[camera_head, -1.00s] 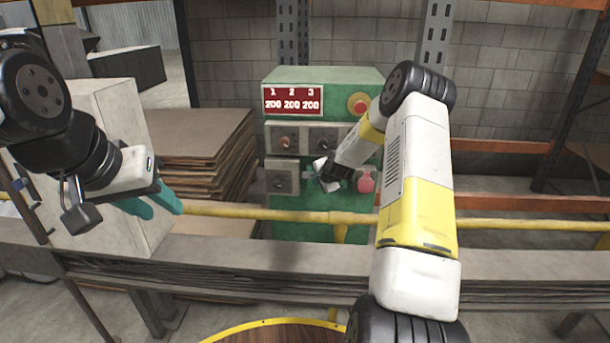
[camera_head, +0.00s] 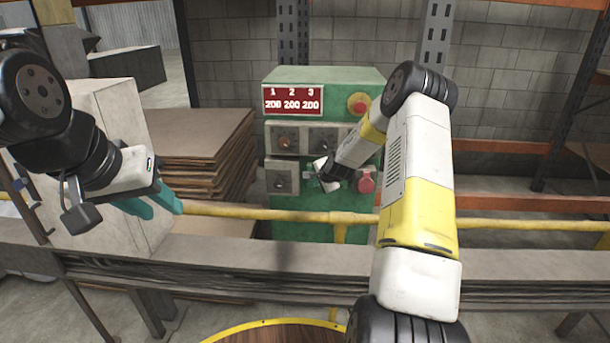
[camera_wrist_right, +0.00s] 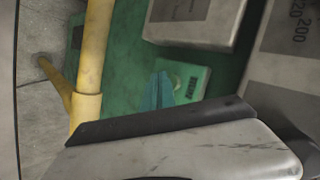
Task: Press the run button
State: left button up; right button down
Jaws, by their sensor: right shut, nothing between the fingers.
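A green plate with a dark printed label reading RUN (camera_wrist_right: 190,85) is on the green machine front in the right wrist view. My right gripper (camera_wrist_right: 158,92), with teal fingers, is shut and empty. Its tips lie right beside the label and overlap the plate; I cannot tell whether they touch the button, which they partly hide. In the head view my right gripper (camera_head: 326,184) is at the front of the green control cabinet (camera_head: 330,76), mostly hidden by its own wrist. My left gripper (camera_head: 158,206) is open and empty, far left of the cabinet.
A red button (camera_head: 366,184) sits right of my right gripper, and a red knob on yellow (camera_head: 358,104) is above. Grey switch boxes (camera_head: 282,178) are close by. A yellow pipe (camera_head: 270,214) crosses in front of the cabinet. Stacked sheets (camera_head: 200,150) stand to the left.

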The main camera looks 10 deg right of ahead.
jog(key=s+a, duration=0.1)
jog(key=s, duration=0.4)
jog(key=shift+s+a, duration=0.35)
jog(key=shift+s, duration=0.05)
jog(key=shift+r, duration=0.1)
dwell(0.5)
jog(key=s+a+r+n+g, duration=0.1)
jog(key=s+a+r+n, duration=0.25)
jog(key=s+r, duration=0.6)
jog(key=s+a+r+n+g, duration=0.1)
jog(key=s+a+r+n, duration=0.35)
jog(key=r, duration=0.85)
jog(key=s+r+n, duration=0.2)
jog(key=s+n, duration=0.1)
jog(key=s, duration=1)
jog(key=s+r+n+g+y, duration=0.1)
jog(key=s+r+n, duration=0.2)
jog(key=s, duration=1.1)
jog(key=shift+d+r+n+g, duration=0.2)
jog(key=shift+r+n+g, duration=0.1)
jog(key=shift+n, duration=0.1)
